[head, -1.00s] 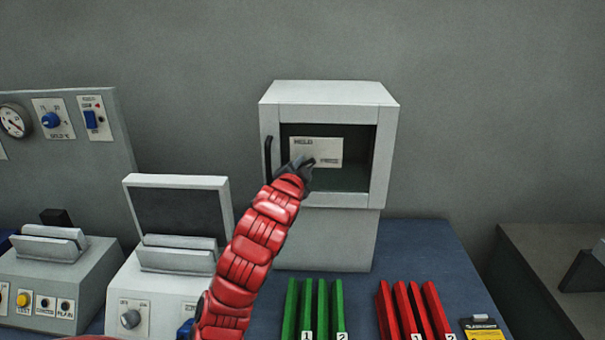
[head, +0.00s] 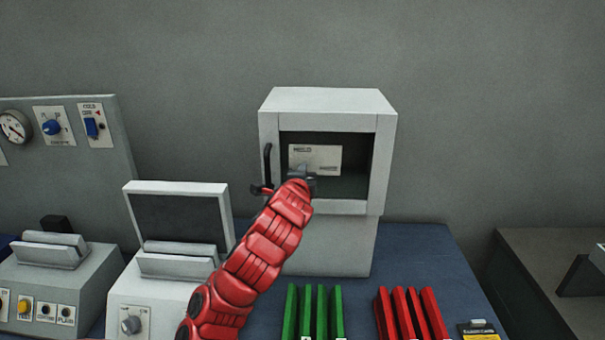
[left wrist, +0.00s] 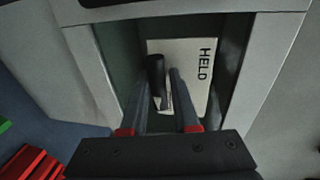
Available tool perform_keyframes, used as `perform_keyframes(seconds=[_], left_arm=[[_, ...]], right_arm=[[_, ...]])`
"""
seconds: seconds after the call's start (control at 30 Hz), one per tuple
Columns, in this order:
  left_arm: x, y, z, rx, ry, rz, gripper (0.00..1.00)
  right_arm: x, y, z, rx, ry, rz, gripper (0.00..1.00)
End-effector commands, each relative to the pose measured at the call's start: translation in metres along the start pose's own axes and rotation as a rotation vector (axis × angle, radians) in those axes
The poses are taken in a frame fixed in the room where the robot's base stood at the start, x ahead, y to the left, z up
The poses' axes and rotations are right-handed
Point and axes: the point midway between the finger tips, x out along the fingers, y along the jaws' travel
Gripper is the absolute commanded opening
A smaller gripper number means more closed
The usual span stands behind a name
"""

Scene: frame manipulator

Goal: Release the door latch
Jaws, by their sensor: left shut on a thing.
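A grey-white box cabinet (head: 380,160) has a framed front around a dark recess. My left gripper (head: 303,178) is at the lower left of the recess, in front of the label. In the left wrist view its two fingers (left wrist: 163,88) are shut on a small dark and silver piece, which looks like the latch (left wrist: 155,70). The fingers and my wrist hide part of it. My right gripper is in neither view.
A black vertical handle (head: 267,163) is on the cabinet's left frame, close to my gripper. Green strips (head: 320,312) and red strips (head: 412,314) stand on the blue table (head: 425,255) in front. Grey devices (head: 178,262) stand at left.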

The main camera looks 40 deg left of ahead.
Motion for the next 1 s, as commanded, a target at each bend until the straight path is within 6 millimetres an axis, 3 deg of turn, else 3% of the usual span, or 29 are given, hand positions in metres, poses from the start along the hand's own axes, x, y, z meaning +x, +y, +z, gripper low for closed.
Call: perform_keyframes(seconds=[0.47,0.5,0.63,1.0], left_arm=[[0.0003,0.0011,0.0002,0.014,-0.003,0.004,0.0],[0.0003,0.0011,0.0002,0.013,-0.003,0.004,0.32],[0.0003,0.0008,0.0003,0.013,-0.003,0.003,0.56],[-0.0017,0.0005,0.0003,0.012,-0.003,0.001,0.59]], right_arm=[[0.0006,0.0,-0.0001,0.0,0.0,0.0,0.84],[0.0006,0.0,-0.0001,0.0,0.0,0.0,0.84],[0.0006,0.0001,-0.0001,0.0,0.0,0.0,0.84],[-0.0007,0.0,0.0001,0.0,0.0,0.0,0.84]])
